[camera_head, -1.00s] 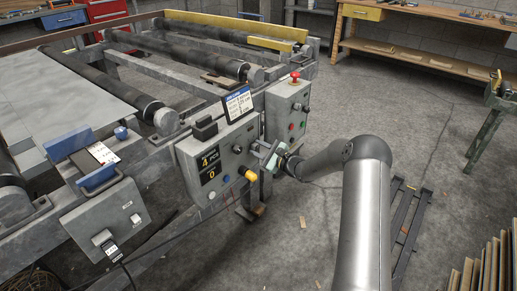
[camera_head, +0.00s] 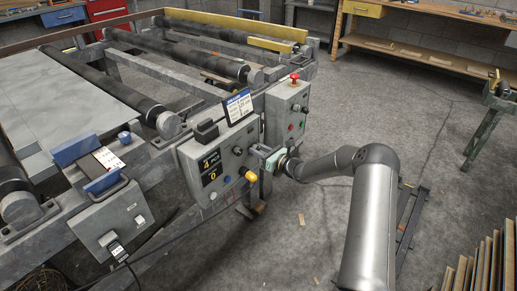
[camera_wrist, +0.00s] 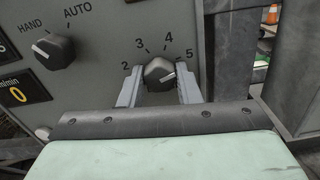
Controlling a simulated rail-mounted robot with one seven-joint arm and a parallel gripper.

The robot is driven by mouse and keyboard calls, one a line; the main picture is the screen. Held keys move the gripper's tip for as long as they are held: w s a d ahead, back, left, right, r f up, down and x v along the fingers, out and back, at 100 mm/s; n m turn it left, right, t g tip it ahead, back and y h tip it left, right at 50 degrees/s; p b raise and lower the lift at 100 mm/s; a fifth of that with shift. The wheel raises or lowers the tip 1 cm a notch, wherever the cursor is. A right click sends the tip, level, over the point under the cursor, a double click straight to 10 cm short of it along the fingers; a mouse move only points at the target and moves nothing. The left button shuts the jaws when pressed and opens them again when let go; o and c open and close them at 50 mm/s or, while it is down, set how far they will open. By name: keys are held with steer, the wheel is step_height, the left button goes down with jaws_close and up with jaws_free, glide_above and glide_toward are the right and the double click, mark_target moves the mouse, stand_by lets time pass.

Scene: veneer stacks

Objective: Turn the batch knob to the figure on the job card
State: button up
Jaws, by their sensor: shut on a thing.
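The batch knob (camera_wrist: 157,71) is a dark knob on a grey panel with figures 2 to 5 around it. Its white line lies on the right side and appears to point towards 5. My gripper (camera_wrist: 160,92) is shut on the knob, one finger on each side. In the head view my gripper (camera_head: 266,158) is at the right of the control box (camera_head: 187,153) and hides the knob. The display (camera_head: 210,168) reads 4 PCS above a 0. The job card (camera_head: 238,107) stands on top of the box; its print is too small to read.
A HAND/AUTO selector (camera_wrist: 53,51) sits left of the knob. A second box (camera_head: 288,110) with a red stop button stands behind. The roller table (camera_head: 100,75) is to the left; open floor lies right.

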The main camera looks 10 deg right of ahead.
steer(key=shift+f+m, duration=0.1)
steer(key=shift+m, duration=0.2)
steer(key=o, duration=1)
steer(key=p+v, duration=0.2)
steer(key=v, duration=1.5)
steer(key=shift+s+d, duration=0.2)
